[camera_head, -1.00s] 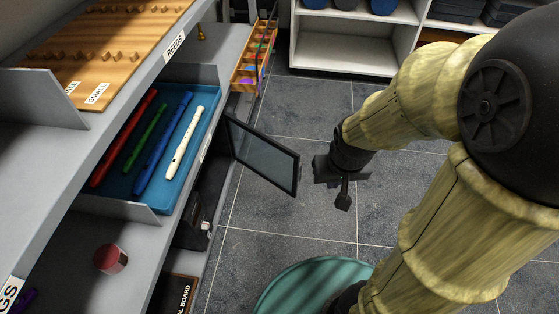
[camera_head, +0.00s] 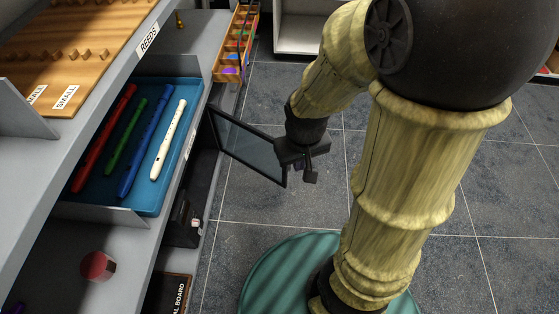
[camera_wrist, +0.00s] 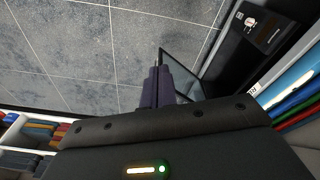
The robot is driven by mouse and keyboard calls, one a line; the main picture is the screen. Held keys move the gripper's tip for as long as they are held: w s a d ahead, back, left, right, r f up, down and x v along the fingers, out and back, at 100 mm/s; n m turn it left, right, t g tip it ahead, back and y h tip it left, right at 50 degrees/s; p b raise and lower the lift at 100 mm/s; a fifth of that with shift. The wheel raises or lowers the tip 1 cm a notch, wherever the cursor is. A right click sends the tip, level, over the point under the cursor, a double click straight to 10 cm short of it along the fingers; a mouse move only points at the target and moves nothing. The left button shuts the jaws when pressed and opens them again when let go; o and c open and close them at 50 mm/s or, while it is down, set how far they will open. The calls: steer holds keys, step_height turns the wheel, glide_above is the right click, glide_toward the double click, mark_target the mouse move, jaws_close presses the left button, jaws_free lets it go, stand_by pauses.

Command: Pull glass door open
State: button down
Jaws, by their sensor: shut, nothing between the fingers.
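The glass door (camera_head: 247,147) is a dark-framed pane that stands swung out from the shelf unit, over the floor, in the head view. In the wrist view the glass door (camera_wrist: 181,72) shows partly behind my fingers. My gripper (camera_head: 311,177) is beside the door's free edge, to its right in the head view. Its fingers (camera_wrist: 156,86) are shut together with nothing between them. Whether they touch the door frame is not clear. The dark compartment (camera_head: 188,215) behind the door is partly visible.
The shelf unit holds a blue tray (camera_head: 149,207) of several recorders, and a red cylinder (camera_head: 98,266) sits on a lower shelf. A wooden rack of colored items (camera_head: 232,60) stands at the back. Tiled floor (camera_head: 430,265) is open on the right.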

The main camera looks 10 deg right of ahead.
steer(key=w+a+f+n+g+h+b, duration=0.1)
steer(key=w+f+n+h+b, duration=0.1)
steer(key=f+n+h, duration=0.55)
steer(key=w+a+f+n+g+h+b, duration=0.1)
steer(key=f+n+g+h, duration=0.3)
steer(key=f, duration=0.7)
steer(key=w+a+f+n+t+h+b, duration=0.1)
steer(key=w+a+f+n+t, duration=0.6)
steer(key=n+t, duration=0.7)
step_height(320, 180, down, 3)
steer(key=shift+w+a+r+t+b, duration=0.2)
steer(key=shift+w+a+t+b, duration=0.2)
steer(key=shift+t+b, duration=0.4)
steer(key=shift+h, duration=0.35)
steer(key=b+x, duration=0.6)
steer(key=x, duration=0.8)
